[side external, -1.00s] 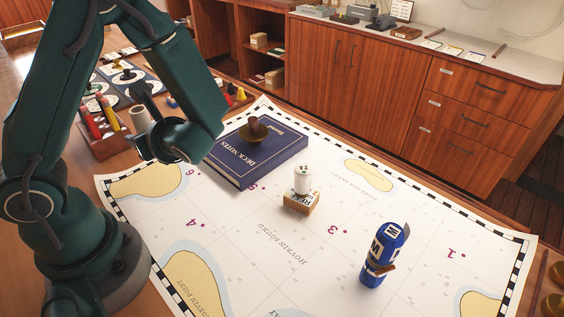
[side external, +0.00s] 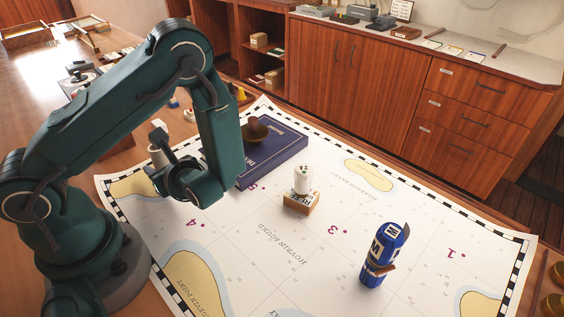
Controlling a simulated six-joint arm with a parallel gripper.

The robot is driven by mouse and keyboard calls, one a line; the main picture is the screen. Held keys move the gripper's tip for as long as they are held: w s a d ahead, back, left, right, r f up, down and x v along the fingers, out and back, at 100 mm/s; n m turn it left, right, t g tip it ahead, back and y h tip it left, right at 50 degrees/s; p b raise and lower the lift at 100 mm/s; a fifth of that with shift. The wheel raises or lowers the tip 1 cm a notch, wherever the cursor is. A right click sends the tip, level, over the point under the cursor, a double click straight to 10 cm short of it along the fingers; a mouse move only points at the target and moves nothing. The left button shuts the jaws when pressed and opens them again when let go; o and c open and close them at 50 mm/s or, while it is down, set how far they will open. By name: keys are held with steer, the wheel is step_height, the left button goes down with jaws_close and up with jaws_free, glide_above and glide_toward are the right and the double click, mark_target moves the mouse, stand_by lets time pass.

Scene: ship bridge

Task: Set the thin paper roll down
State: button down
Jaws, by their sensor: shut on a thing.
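My gripper (side external: 162,140) is at the left, beyond my wrist, and is shut on a pale thing that appears to be the thin paper roll (side external: 155,156). A light end shows below the dark fingers and a whiter patch above them. The roll is held near the chart's (side external: 330,265) upper left edge. I cannot tell whether its lower end touches anything. My wrist and forearm partly block the view of the grip.
A dark blue book (side external: 275,155) with a brown knobbed object (side external: 256,131) on it lies on the chart. A white cylinder (side external: 302,180) stands on a wooden block (side external: 300,203). A blue banded cylinder (side external: 382,255) stands at right. Open chart lies between them.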

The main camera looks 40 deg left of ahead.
steer(key=shift+f, duration=0.3)
steer(key=c, duration=0.5)
jaws_free()
steer(key=shift+c, duration=0.2)
